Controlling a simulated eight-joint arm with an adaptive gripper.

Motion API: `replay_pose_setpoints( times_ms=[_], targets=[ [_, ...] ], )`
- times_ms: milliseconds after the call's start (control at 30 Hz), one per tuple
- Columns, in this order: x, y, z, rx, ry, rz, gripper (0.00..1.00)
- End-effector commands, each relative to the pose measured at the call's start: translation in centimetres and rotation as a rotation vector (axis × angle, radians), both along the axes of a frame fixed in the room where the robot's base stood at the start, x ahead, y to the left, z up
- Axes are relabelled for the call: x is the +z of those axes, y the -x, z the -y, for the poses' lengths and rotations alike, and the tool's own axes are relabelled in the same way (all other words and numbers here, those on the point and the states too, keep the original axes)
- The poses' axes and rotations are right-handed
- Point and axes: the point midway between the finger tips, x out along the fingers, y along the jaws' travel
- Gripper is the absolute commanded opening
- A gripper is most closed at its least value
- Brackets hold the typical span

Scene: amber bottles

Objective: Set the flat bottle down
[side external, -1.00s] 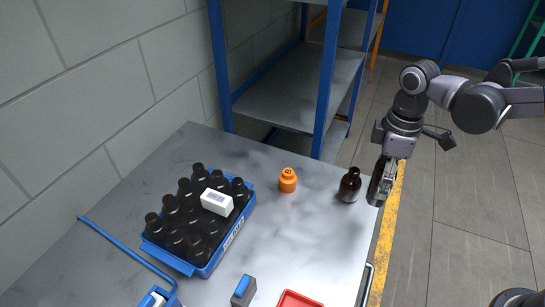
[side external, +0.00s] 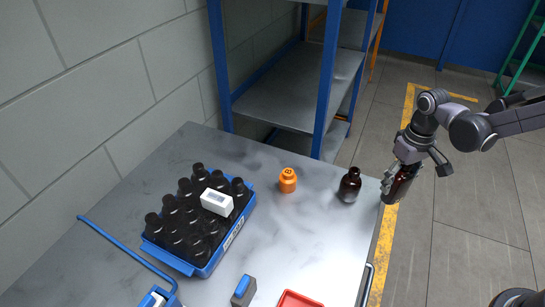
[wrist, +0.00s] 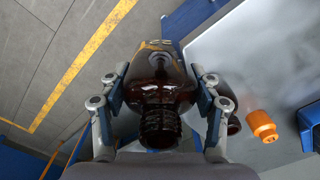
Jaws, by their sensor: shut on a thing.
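My gripper (side external: 392,184) is shut on an amber bottle (side external: 403,185), just off the table's right edge in the side view. The grey metal table (side external: 300,235) is to the left of my gripper.
Another amber bottle (side external: 350,186) stands near the table's right edge, close to my gripper. A blue crate (side external: 205,269) of dark bottles carries a white box (side external: 217,201). Tabletop between crate and edge is mostly clear.

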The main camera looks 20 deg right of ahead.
Motion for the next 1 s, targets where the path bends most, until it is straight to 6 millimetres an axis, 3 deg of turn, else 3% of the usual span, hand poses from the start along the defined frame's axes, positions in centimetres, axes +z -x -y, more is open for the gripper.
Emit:
replay_pose_setpoints(
  times_ms=[500, 700, 1000],
  targets=[
    [7.9, 2.7, -9.5, 0.831, 0.0, 0.0, 0.27],
    [9.0, 3.4, -10.7, 0.959, 0.0, 0.0, 0.27],
    [9.0, 3.4, -10.7, 0.966, 0.0, 0.0, 0.27]
  ],
)
